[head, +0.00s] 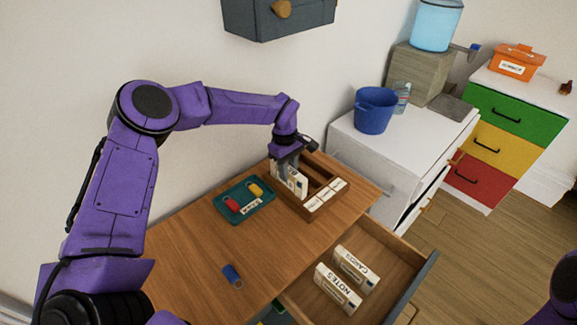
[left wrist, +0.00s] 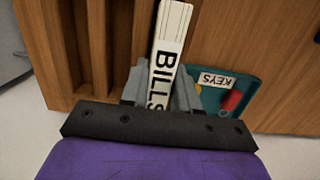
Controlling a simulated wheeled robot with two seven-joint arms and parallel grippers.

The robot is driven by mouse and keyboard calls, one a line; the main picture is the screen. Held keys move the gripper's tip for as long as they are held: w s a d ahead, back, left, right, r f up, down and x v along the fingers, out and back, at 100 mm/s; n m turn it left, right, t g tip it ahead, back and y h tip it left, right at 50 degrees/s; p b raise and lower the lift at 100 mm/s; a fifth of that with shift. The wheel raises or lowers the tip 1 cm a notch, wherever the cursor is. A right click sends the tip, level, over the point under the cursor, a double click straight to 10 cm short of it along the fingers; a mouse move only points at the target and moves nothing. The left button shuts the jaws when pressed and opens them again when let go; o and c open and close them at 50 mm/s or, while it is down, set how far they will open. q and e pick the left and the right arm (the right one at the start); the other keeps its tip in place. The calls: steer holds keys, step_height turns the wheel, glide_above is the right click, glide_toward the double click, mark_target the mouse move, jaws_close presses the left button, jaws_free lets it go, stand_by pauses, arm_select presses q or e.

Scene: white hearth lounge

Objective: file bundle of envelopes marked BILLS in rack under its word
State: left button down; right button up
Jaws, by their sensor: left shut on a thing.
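The bundle of envelopes marked BILLS (left wrist: 172,40) is white with black letters, and my left gripper (left wrist: 160,90) is shut on it. In the head view the bundle (head: 299,184) is upright between the fingers of my left gripper (head: 286,165), at the left end of the wooden rack (head: 337,169). The rack has open slots and white word labels (head: 325,195) along its front, too small to read. The rack's slots also show left of the bundle in the left wrist view (left wrist: 112,40). I cannot tell whether the bundle's lower edge is inside a slot. My right gripper is out of view.
A teal KEYS tray (head: 222,208) with red and yellow tags sits left of the rack. A blue tag (head: 232,273) lies on the wooden top. The open drawer (head: 383,262) holds bundles marked NOTES (head: 337,290) and CARDS (head: 355,268). A grey wall box (head: 285,18) hangs above.

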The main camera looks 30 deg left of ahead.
arm_select(q)
steer(key=shift+w+f, duration=0.1)
steer(key=shift+f, duration=0.15)
steer(key=shift+f, duration=0.1)
steer(key=shift+f+b, duration=0.15)
steer(key=shift+b, duration=0.15)
steer(key=c, duration=0.8)
jaws_free()
steer(key=shift+c, duration=0.2)
steer(key=shift+r+p, duration=0.35)
steer(key=shift+r, duration=0.05)
step_height(320, 180, up, 12)
steer(key=a+b, duration=0.1)
steer(key=b, duration=0.2)
steer(key=shift+w+a+f, duration=0.15)
steer(key=shift+w, duration=0.05)
steer(key=shift+f, duration=0.1)
